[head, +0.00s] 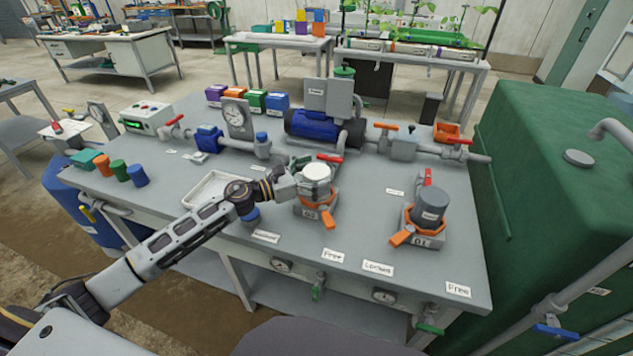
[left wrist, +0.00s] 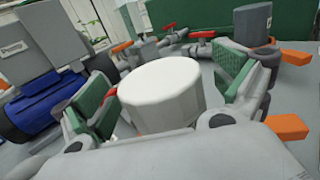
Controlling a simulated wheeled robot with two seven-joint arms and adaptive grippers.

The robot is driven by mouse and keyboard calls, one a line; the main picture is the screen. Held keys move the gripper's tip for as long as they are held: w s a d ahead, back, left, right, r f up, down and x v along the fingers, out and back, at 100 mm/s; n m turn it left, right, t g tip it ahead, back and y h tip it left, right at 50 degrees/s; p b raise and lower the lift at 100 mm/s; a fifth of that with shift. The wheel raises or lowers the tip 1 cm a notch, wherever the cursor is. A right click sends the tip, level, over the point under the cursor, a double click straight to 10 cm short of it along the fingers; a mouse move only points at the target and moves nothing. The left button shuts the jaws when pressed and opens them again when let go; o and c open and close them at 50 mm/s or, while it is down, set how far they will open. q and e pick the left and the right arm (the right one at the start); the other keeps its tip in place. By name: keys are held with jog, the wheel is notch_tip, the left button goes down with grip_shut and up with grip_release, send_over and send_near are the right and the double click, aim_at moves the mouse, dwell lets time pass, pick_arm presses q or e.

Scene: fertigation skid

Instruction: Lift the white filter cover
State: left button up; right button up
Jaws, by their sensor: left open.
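The white filter cover (head: 316,172) is an upright cylinder on a filter housing (head: 316,210) with orange clamp levers, near the middle of the skid table. It fills the centre of the left wrist view (left wrist: 162,92). My left gripper (head: 312,186) reaches in from the left, its fingers around the cover. In the left wrist view the green-padded jaws (left wrist: 172,98) are open on either side of the cover. A gap shows at the right pad; whether the left pad touches is unclear. The cover's lower part is partly hidden by the gripper. My right gripper is out of view.
A grey-covered filter (head: 430,208) with orange levers stands to the right. A blue pump (head: 322,128) and red-handled piping lie behind. A white tray (head: 205,190) is to the left. The front right of the table is clear apart from labels (head: 378,268).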

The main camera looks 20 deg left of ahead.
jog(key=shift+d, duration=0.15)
pick_arm(q)
jog(key=c, duration=0.9)
jog(key=shift+c, duration=1.5)
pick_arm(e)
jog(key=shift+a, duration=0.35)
pick_arm(q)
jog(key=shift+r, duration=0.1)
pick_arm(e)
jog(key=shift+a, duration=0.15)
pick_arm(q)
jog(key=shift+r, duration=0.7)
notch_tip(320, 180, up, 6)
jog(key=shift+r+p, duration=0.2)
jog(key=shift+p, duration=0.65)
notch_tip(320, 180, up, 10)
jog(key=p, duration=0.2)
jog(key=shift+p, duration=0.3)
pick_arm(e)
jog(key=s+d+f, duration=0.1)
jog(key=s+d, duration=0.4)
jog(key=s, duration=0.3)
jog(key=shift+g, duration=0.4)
